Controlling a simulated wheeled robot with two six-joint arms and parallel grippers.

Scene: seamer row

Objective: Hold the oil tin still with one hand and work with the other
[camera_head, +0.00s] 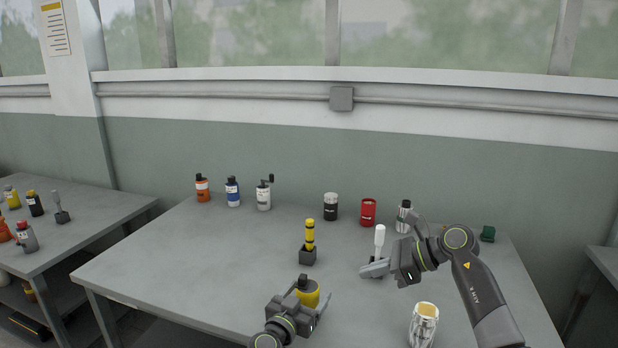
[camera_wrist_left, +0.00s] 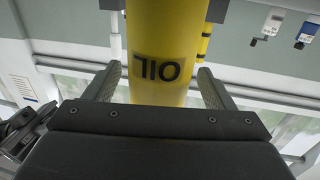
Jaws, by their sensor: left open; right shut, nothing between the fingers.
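The yellow oil tin (camera_head: 311,291), with a dark cap, stands near the front of the table. My left gripper (camera_head: 309,300) is open, with a finger on either side of the tin. In the left wrist view, which is upside down, the tin (camera_wrist_left: 160,30) with its OIL lettering is between the open fingers (camera_wrist_left: 165,85); I see gaps on both sides. My right gripper (camera_head: 372,269) is shut and empty, beside a white-handled tool (camera_head: 380,238). Its fingers partly hide the tool's lower end; I cannot tell whether they touch.
A yellow-handled tool (camera_head: 310,232) stands in a dark block (camera_head: 308,256). Several bottles and cans, including a red can (camera_head: 368,211), line the back. The table's left half (camera_head: 190,260) is clear.

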